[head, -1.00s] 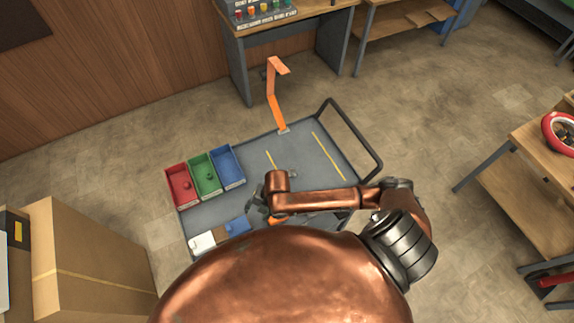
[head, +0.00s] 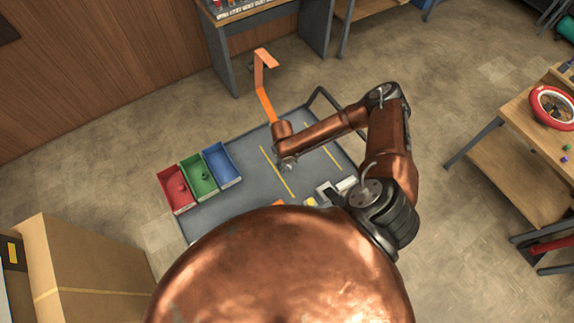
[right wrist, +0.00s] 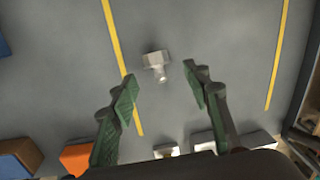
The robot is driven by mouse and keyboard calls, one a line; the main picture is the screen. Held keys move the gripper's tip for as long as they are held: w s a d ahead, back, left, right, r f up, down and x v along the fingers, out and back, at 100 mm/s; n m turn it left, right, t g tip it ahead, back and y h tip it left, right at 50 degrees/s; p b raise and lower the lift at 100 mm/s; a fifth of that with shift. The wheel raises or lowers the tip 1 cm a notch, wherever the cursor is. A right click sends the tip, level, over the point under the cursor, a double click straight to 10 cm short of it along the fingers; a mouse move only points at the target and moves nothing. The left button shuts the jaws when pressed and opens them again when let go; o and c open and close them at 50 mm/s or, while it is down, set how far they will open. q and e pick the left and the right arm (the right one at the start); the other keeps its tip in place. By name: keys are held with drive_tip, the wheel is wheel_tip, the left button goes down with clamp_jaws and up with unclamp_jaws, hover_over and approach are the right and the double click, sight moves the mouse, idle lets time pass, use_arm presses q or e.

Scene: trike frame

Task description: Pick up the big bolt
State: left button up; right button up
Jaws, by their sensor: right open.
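The big bolt (right wrist: 156,64) is a pale grey metal bolt with a wide head and a short shank. In the right wrist view it lies on the grey cart top, right of a yellow line. My right gripper (right wrist: 160,88) is open, its two green-padded fingers apart. The bolt shows between and just beyond the fingertips in the picture, and no contact is seen. In the head view my right gripper (head: 287,162) is over the cart, partly covered by its wrist. I cannot pick out the bolt there. My left gripper is not in view.
Red (head: 175,189), green (head: 199,178) and blue (head: 222,165) bins stand at the cart's left.

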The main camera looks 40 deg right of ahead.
sight(289, 166)
wheel_tip(289, 166, down, 2)
drive_tip(key=shift+f, duration=0.2)
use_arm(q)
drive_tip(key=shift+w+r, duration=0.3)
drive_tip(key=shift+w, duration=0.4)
use_arm(e)
drive_tip(key=shift+f, duration=0.3)
drive_tip(key=shift+c, duration=0.3)
clamp_jaws()
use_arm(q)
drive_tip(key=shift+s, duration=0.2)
use_arm(e)
drive_tip(key=shift+r, duration=0.15)
